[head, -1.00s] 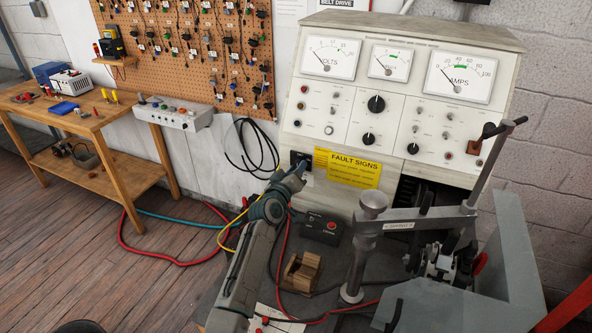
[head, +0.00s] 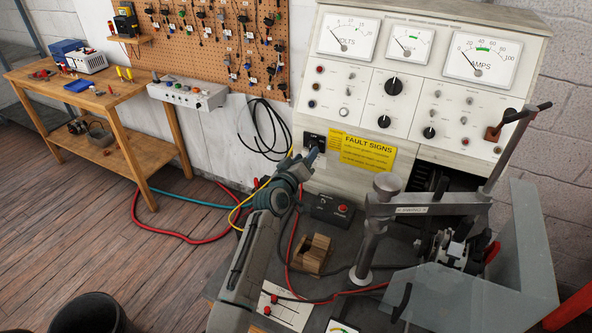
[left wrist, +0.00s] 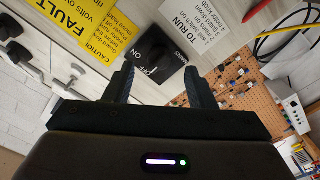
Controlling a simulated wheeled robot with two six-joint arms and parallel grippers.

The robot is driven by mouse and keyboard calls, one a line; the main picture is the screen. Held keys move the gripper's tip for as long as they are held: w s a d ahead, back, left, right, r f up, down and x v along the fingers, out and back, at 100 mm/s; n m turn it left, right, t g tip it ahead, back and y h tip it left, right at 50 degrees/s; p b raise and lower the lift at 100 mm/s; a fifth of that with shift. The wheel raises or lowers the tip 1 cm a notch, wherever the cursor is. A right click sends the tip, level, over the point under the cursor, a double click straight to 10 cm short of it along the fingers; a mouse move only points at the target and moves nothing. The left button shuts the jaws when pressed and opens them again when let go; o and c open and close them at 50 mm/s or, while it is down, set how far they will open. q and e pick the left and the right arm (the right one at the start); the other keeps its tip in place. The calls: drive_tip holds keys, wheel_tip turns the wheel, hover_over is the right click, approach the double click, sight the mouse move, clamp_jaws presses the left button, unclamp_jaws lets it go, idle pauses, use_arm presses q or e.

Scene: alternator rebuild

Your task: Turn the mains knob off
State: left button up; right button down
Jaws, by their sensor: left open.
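The mains knob is on a black plate (head: 313,141) low on the left of the cream test bench front, beside the yellow fault signs card. In the left wrist view the dark knob (left wrist: 157,47) shows ahead of my fingers, with OFF, ON and MAINS lettering around it; its exact pointing is hard to read. My left gripper (head: 312,156) is just in front of the plate and covers part of it. In the left wrist view its two fingers (left wrist: 160,70) are apart, one on each side of the knob's line, with nothing held. Contact cannot be told. My right gripper is not in view.
The fault signs card (head: 362,153) is just right of the plate. Below are a small black box with a red button (head: 332,209), a wooden block (head: 312,255) and a clamp post (head: 368,240). Cables hang at left. A wooden side table (head: 95,97) stands far left.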

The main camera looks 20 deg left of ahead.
use_arm(q)
drive_tip(key=s+a+b, duration=0.1)
drive_tip(key=s, duration=0.6)
drive_tip(key=shift+s+a+b, duration=0.2)
drive_tip(key=shift+a+b, duration=0.05)
drive_tip(key=shift+b, duration=0.05)
drive_tip(key=shift+f, duration=0.1)
